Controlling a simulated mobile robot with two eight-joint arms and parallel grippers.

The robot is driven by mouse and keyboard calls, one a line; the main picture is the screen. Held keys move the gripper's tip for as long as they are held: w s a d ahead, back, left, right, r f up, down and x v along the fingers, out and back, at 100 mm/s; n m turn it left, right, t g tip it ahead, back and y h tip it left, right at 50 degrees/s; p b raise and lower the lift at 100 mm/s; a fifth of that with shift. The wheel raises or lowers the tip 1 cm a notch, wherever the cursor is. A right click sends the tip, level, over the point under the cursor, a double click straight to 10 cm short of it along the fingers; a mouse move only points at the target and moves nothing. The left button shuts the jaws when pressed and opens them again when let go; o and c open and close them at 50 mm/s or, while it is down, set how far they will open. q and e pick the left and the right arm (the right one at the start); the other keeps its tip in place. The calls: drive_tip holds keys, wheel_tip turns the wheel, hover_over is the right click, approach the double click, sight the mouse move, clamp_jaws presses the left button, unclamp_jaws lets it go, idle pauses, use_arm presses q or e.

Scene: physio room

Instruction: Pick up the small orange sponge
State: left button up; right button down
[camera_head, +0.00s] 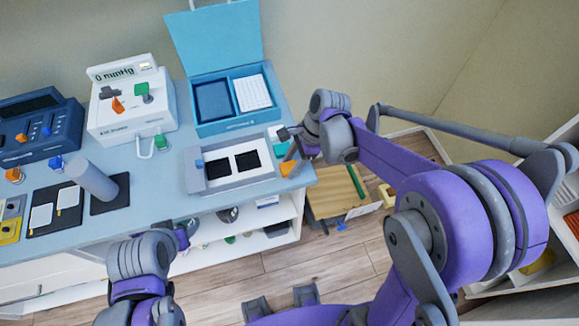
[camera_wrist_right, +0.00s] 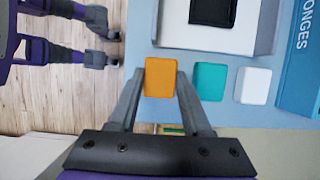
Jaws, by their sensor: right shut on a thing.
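The small orange sponge (camera_head: 288,168) is at the right edge of the counter in the head view. In the right wrist view the orange sponge (camera_wrist_right: 160,79) sits between the two grey fingertips. My right gripper (camera_wrist_right: 161,84) is shut on it, one finger at each side. In the head view the right gripper (camera_head: 292,150) partly covers the sponge's surroundings. I cannot tell whether the sponge is clear of the counter. My left gripper (camera_head: 183,236) is low in front of the counter, away from the sponge; its jaws are too small to read.
A teal sponge (camera_wrist_right: 210,80) and a white sponge (camera_wrist_right: 253,86) lie beside the orange one. A grey tray with two black pads (camera_head: 218,187) stands to the left, an open blue case (camera_head: 238,126) behind. Wooden floor (camera_head: 335,264) lies below the counter edge.

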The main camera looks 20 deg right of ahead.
sight(292, 166)
drive_tip(key=shift+r, duration=0.15)
wheel_tip(292, 166, up, 10)
drive_tip(key=shift+p, duration=0.3)
drive_tip(key=c, duration=0.8)
unclamp_jaws()
drive_tip(key=shift+c, duration=0.2)
drive_tip(key=c, duration=0.7)
